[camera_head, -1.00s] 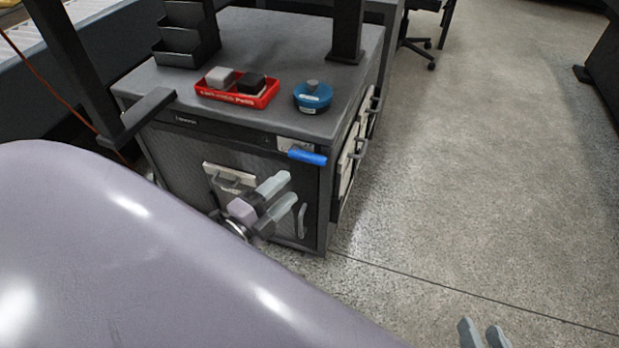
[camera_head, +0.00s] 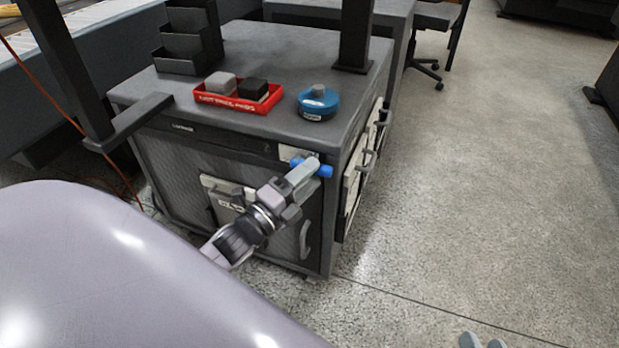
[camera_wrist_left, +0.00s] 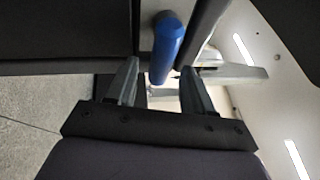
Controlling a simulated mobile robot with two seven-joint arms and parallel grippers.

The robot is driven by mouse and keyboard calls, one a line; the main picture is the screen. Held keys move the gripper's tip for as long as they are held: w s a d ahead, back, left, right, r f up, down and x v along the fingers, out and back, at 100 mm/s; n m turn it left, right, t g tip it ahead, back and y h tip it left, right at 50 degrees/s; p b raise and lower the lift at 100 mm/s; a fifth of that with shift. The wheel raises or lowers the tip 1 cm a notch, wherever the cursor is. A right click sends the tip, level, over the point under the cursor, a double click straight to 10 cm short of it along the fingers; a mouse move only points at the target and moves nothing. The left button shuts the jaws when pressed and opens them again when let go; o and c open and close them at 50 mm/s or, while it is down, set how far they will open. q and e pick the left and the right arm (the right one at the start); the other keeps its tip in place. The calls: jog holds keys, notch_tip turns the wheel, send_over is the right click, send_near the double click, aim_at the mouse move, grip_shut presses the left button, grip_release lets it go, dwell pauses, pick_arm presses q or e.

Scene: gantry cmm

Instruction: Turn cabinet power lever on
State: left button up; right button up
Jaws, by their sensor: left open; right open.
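The blue power lever (camera_head: 322,169) sticks out from a pale plate at the upper right of the cabinet's (camera_head: 170,160) front and lies about level in the head view. In the left wrist view the blue lever (camera_wrist_left: 167,48) reaches down between the two fingertips. My left gripper (camera_head: 304,174) is at the lever with its fingers open. In the head view its fingers hide the middle of the lever. My left gripper also shows in the left wrist view (camera_wrist_left: 160,85), with gaps beside the lever. Only the fingertips of my right gripper (camera_head: 482,341) show at the bottom edge, apart and empty.
On the cabinet top are a red tray (camera_head: 222,99) with a grey and a dark block, a blue round container (camera_head: 318,103) and a black stepped organizer (camera_head: 185,40). Handles (camera_head: 367,160) stick out from the cabinet's right side. The floor (camera_head: 480,180) to the right is clear.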

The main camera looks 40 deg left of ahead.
pick_arm(q)
jog(key=shift+w, duration=0.4)
grip_shut()
